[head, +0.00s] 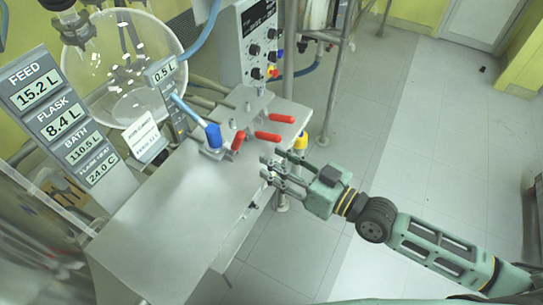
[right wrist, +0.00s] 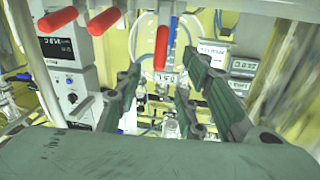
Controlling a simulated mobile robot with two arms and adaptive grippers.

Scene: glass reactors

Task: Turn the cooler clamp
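Several red-handled clamps stand on the steel bench: one handle (head: 283,118) is farthest back, one (head: 267,136) lies just in front of it, and one (head: 238,140) is farther left. I cannot tell which is the cooler clamp. My right gripper (head: 268,170) is at the bench's right edge, in front of the red handles, with fingers apart and nothing between them. In the right wrist view, a red handle (right wrist: 161,48) hangs above and between the open fingers (right wrist: 157,98), apart from them; another red handle (right wrist: 104,20) is up to the left. My left gripper is not in view.
A blue-handled lever (head: 213,135) stands left of the clamps. A glass vessel (head: 150,85) and a display panel (head: 55,110) are at the left. A control box (head: 257,45) and steel posts stand behind. The floor (head: 390,130) at the right is clear.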

